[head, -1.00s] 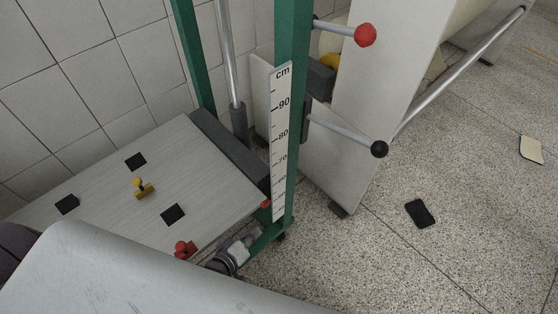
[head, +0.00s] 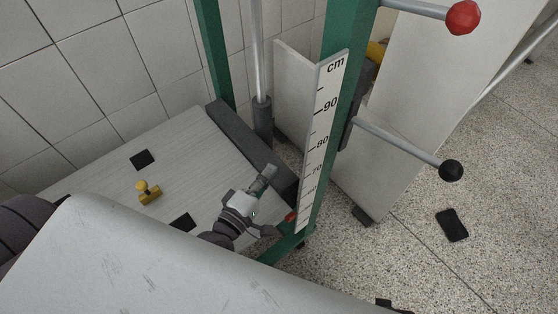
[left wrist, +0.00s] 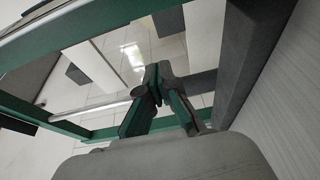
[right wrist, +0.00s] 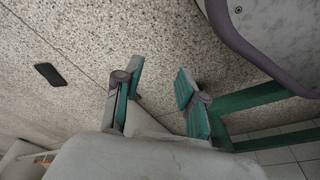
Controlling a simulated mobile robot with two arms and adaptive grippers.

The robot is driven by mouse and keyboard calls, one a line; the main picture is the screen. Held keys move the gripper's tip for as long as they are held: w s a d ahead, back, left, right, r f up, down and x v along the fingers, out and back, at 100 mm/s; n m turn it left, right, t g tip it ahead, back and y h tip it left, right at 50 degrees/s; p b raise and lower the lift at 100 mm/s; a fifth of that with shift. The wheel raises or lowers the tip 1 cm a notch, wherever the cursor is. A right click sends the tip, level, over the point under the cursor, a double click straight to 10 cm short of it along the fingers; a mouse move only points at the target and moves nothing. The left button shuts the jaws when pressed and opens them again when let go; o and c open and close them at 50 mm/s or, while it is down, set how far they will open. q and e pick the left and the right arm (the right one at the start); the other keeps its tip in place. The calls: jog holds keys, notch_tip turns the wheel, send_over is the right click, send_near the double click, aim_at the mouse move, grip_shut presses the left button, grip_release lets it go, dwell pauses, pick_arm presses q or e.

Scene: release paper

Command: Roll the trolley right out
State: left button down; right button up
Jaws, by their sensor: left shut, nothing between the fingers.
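A pale panelled unit (head: 405,110) on dark feet, with a metal rail (head: 510,72), stands at the right in the head view. A green upright frame with a cm scale (head: 320,140) stands left of it, joined to a pale board (head: 110,190). I cannot tell for certain which is the trolley. My left gripper (head: 268,172) is shut and empty, over the board's right edge beside the green frame. In the left wrist view its tips (left wrist: 157,75) meet, with green bars behind. My right gripper (right wrist: 160,69) is open and empty above the speckled floor.
A red-knobbed lever (head: 462,17) and a black-knobbed lever (head: 451,170) stick out rightward from the frame. A yellow stamp-like piece (head: 148,194) and black patches lie on the board. A black phone (head: 452,225) lies on otherwise open floor. A tiled wall stands behind.

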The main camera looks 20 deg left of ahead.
pick_arm(q)
jog(key=w, duration=0.2)
jog(key=w+d, duration=0.1)
jog(key=w, duration=0.5)
jog(key=shift+w+d+r, duration=0.1)
jog(key=shift+w+d, duration=0.15)
jog(key=shift+d, duration=0.15)
jog(key=shift+s+d, duration=0.55)
jog(key=shift+d, duration=0.35)
jog(key=shift+s+d, duration=0.55)
jog(key=shift+d, duration=0.3)
